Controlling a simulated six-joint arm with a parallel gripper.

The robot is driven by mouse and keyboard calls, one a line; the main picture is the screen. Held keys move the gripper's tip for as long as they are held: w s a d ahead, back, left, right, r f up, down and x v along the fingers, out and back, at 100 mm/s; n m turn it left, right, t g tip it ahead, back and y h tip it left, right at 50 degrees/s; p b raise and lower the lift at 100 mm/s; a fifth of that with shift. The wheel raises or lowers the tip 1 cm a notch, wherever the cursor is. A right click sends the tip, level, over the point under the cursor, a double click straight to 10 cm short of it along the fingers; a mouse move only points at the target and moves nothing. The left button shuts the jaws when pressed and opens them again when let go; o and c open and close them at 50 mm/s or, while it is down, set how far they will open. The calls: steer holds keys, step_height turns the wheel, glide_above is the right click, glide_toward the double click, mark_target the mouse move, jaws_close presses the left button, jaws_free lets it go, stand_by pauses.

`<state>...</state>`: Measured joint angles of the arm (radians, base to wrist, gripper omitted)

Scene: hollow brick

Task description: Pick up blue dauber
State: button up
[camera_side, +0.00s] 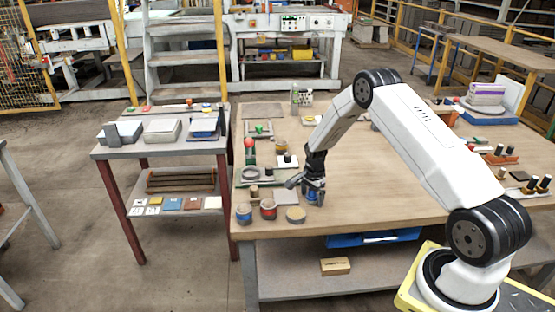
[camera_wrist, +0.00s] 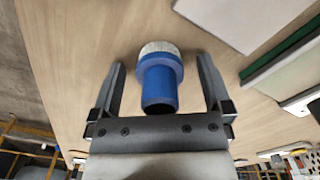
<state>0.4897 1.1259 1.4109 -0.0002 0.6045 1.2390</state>
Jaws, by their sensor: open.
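The blue dauber (camera_wrist: 158,82) has a blue body and a pale, whitish round end. In the wrist view it is between the two dark fingers of my gripper (camera_wrist: 160,62), with a visible gap on each side. The fingers are open and do not appear to touch it. In the side view my gripper (camera_side: 313,190) points down over the left part of the wooden table (camera_side: 400,190). A bit of blue shows at its fingers there, and the dauber is mostly hidden by them.
A green-edged board (camera_wrist: 285,65) and a grey sheet (camera_wrist: 235,22) lie close by in the wrist view. The table's middle is clear.

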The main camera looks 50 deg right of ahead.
steer(key=c, duration=1.3)
steer(key=shift+r, duration=0.15)
steer(key=shift+c, duration=0.2)
steer(key=shift+r, duration=0.7)
steer(key=s+a+r, duration=0.2)
steer(key=s+r, duration=0.3)
steer(key=s, duration=0.1)
steer(key=s+a+r, duration=0.3)
steer(key=s+r, duration=0.3)
steer(key=shift+s+a+r, duration=0.2)
steer(key=shift+s+a, duration=0.05)
steer(key=shift+s, duration=0.15)
